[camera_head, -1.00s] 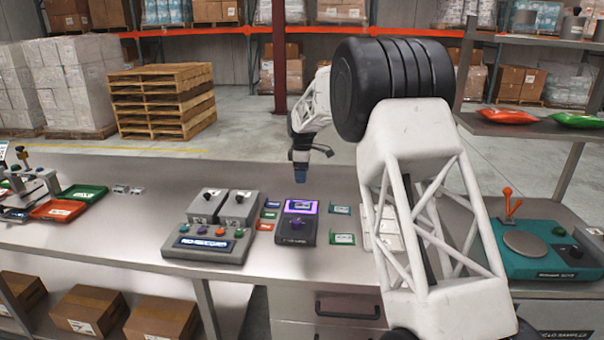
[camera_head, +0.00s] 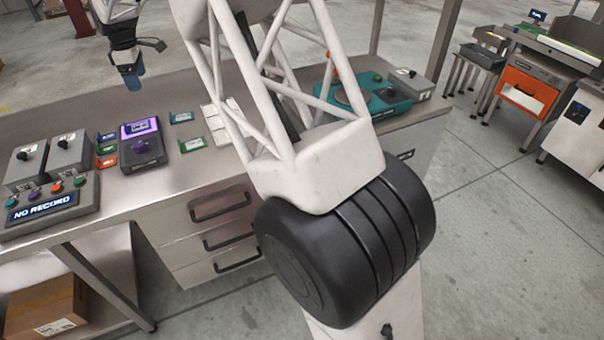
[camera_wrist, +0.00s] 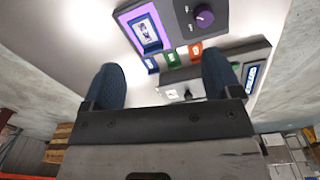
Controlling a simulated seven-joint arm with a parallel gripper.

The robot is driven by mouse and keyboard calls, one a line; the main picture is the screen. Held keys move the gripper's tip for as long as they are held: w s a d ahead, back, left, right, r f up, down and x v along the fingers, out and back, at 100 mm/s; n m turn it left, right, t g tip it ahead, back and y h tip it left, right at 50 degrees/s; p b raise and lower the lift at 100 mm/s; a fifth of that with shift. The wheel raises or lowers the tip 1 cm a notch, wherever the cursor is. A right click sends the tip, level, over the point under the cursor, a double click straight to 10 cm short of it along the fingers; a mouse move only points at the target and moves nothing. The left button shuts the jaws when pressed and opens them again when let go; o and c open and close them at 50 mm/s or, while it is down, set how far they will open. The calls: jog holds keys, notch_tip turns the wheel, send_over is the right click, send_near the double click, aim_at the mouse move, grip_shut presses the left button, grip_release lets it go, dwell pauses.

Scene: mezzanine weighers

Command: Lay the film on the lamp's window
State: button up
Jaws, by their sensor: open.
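The lamp (camera_head: 143,150) is a dark box on the bench with a purple-lit window and a purple knob. A film in a dark blue frame (camera_wrist: 150,42) with a pale picture lies over the window, with purple showing around it. It also shows in the head view (camera_head: 138,128). My gripper (camera_head: 132,80) hangs above and behind the lamp, clear of it. In the wrist view its two blue fingers (camera_wrist: 165,85) are wide apart with nothing between them. The film's underside is hidden.
Blue, red and green small framed pieces (camera_head: 107,161) lie left of the lamp; two green ones (camera_head: 190,145) lie right. A grey control box (camera_head: 50,200) reads "NO RECORD". White cards (camera_head: 222,112) and a teal device (camera_head: 385,98) are farther right, partly behind my arm.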

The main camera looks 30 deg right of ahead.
jog(key=s+d+r+m, duration=0.2)
jog(key=s+d+r, duration=0.25)
jog(key=s, duration=0.45)
jog(key=s+d+r+m+t, duration=0.1)
jog(key=s+d+r+m, duration=0.2)
jog(key=s+d, duration=0.45)
jog(key=s+d+r+m, duration=0.2)
jog(key=s+d+r, duration=0.2)
jog(key=s, duration=0.7)
jog(key=s+d+f+m, duration=0.2)
jog(key=s+m, duration=0.1)
jog(key=s, duration=0.8)
jog(key=s+d+f+m, duration=0.3)
jog(key=s, duration=0.8)
jog(key=s+d+f+m+t, duration=0.1)
jog(key=s+d+f+m, duration=0.2)
jog(key=s, duration=0.8)
jog(key=shift+d, duration=0.15)
jog(key=shift+f, duration=0.1)
